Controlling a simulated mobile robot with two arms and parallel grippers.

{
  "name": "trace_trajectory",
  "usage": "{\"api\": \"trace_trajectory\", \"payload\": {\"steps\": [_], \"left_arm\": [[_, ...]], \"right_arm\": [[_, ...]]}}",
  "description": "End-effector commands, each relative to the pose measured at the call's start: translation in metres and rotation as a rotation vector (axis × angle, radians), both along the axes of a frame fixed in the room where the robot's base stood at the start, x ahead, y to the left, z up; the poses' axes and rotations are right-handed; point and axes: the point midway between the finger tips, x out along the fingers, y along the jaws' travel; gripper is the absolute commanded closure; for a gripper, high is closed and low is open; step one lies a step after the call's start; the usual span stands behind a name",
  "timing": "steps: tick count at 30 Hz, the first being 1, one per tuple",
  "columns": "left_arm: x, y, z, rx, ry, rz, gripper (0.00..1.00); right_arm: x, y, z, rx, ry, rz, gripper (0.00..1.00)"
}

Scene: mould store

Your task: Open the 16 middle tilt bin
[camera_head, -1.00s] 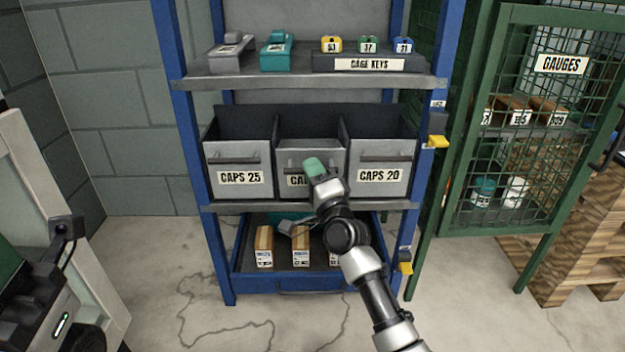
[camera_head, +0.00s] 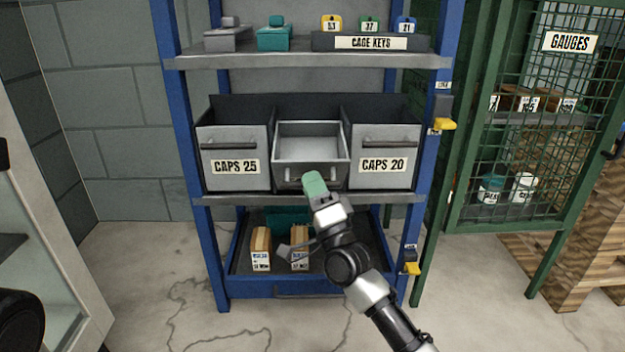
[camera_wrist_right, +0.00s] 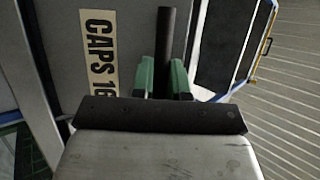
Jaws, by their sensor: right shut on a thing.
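The middle tilt bin (camera_head: 310,146) is grey and sits between the bins labelled CAPS 25 and CAPS 20. It is tilted forward, and its light grey inside shows from above; I see nothing in it. In the right wrist view its front carries the label CAPS 16 (camera_wrist_right: 100,55). My right gripper (camera_head: 315,186), with green fingertips, is at the bin's front. In the wrist view its fingers (camera_wrist_right: 163,78) are shut on the dark bar handle (camera_wrist_right: 174,40). In the head view the gripper covers part of the bin's front and its label. My left gripper is not in view.
The CAPS 25 bin (camera_head: 235,150) and the CAPS 20 bin (camera_head: 383,150) stand upright on either side. A lower tray (camera_head: 300,283) holds small boxes. Blue posts frame the rack; a yellow latch (camera_head: 444,124) juts from the right post. A green mesh cage (camera_head: 530,170) stands at right.

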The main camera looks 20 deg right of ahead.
Motion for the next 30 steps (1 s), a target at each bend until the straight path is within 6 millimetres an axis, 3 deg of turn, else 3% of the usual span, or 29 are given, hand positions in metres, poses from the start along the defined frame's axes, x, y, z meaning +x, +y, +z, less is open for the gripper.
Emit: {"api": "trace_trajectory", "payload": {"steps": [26, 27, 30], "left_arm": [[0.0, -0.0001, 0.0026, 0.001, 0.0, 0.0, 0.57], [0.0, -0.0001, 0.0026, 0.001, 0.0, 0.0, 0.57], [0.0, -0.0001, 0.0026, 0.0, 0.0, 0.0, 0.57]], "right_arm": [[-0.0049, 0.0007, -0.0111, -0.001, 0.005, 0.0, 1.0], [-0.005, 0.0008, -0.011, 0.0, 0.005, -0.001, 0.81], [-0.005, 0.0008, -0.0107, 0.0, 0.004, -0.001, 0.76]]}}
